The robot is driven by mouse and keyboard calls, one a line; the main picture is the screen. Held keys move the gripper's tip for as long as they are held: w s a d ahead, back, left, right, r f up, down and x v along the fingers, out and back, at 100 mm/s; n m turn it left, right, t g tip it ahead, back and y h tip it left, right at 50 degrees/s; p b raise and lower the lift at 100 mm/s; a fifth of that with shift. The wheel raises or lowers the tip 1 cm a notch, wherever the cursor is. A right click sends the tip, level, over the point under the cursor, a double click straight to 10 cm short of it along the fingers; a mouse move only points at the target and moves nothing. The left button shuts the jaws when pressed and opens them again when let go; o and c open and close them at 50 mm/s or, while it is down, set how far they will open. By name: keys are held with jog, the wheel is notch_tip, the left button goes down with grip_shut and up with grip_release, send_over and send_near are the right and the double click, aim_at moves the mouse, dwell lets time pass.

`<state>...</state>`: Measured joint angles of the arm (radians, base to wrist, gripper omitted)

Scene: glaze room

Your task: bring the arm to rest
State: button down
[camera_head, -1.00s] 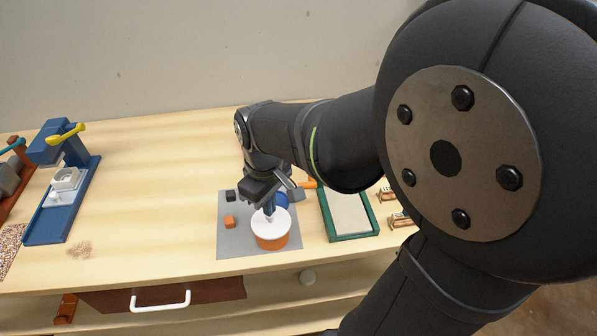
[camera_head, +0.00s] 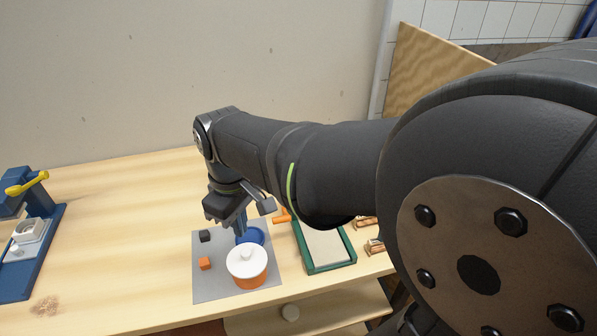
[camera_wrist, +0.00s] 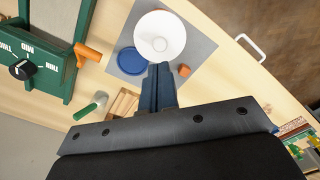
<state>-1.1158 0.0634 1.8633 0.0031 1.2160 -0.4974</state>
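My gripper (camera_head: 241,232) hangs over the grey mat (camera_head: 210,288), with its blue fingers pointing down. In the wrist view the fingers (camera_wrist: 158,68) lie side by side with no gap seen and nothing between them. An orange pot (camera_head: 246,280) with a white knobbed lid (camera_head: 247,258) stands on the mat, in front of the fingers in the head view and apart from them. The lid also shows in the wrist view (camera_wrist: 172,30), beyond the fingertips. A blue disc (camera_head: 257,235) lies behind the pot, partly hidden by the fingers in the head view.
A black cube (camera_head: 205,236) and an orange cube (camera_head: 205,264) sit on the mat. A green-framed tray (camera_head: 333,267) with an orange handle (camera_head: 282,216) stands right of it. A blue press (camera_head: 40,245) stands far left. The table between press and mat is clear.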

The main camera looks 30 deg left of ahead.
aim_at(245, 252)
jog(key=shift+r, duration=0.3)
jog(key=shift+f, duration=0.15)
jog(key=shift+f, duration=3.2)
notch_tip(245, 252, up, 6)
jog(key=shift+r, duration=0.2)
jog(key=shift+f, duration=1.4)
